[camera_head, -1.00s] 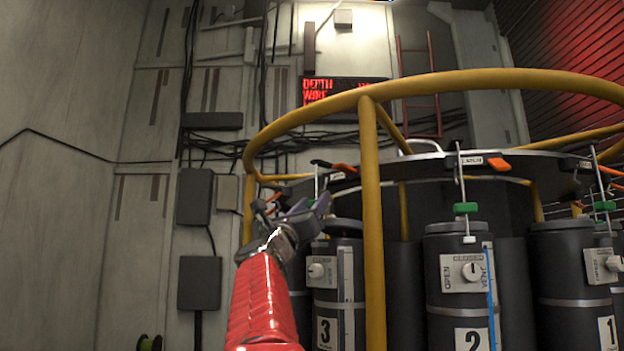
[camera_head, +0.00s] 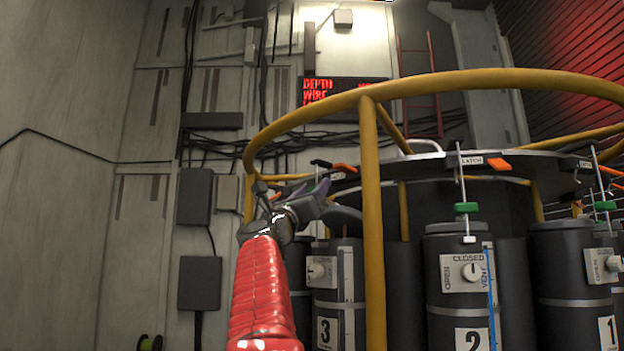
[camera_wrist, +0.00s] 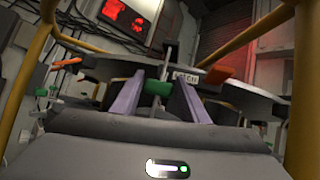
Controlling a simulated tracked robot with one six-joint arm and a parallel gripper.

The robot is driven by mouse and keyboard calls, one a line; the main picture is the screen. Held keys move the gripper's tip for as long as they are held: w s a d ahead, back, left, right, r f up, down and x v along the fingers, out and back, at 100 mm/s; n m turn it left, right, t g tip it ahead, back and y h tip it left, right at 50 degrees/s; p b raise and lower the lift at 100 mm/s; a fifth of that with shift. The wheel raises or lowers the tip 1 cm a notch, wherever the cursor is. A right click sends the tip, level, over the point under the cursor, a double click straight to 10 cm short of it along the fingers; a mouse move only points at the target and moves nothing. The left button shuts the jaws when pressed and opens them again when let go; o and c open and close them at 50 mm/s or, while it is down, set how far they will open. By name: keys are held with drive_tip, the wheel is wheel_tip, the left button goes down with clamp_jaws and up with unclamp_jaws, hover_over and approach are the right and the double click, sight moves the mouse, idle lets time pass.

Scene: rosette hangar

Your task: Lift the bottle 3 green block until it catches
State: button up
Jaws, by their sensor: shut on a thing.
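Bottle 3 (camera_head: 326,333) is a dark cylinder with a white number label, behind the yellow frame at the lower middle of the head view. My gripper (camera_head: 318,188) is above its top, below the dark ring plate. In the wrist view, the green block (camera_wrist: 158,88) on an upright rod (camera_wrist: 167,62) lies between my two purple fingers, which are shut on it. The block is hidden by my gripper in the head view.
A yellow tubular frame (camera_head: 370,200) rises close to the right of my arm. Bottle 2 (camera_head: 458,310), with its own green block (camera_head: 466,208), and bottle 1 (camera_head: 572,300) stand to the right. A red-lettered display (camera_head: 320,90) hangs behind.

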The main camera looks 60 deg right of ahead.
drive_tip(key=shift+w+r, duration=0.3)
drive_tip(key=shift+r, duration=0.55)
drive_tip(key=shift+d, duration=0.1)
drive_tip(key=o, duration=1.1)
drive_tip(key=shift+c, duration=0.2)
drive_tip(key=shift+o, duration=0.3)
drive_tip(key=shift+s, duration=0.1)
drive_tip(key=v, duration=0.9)
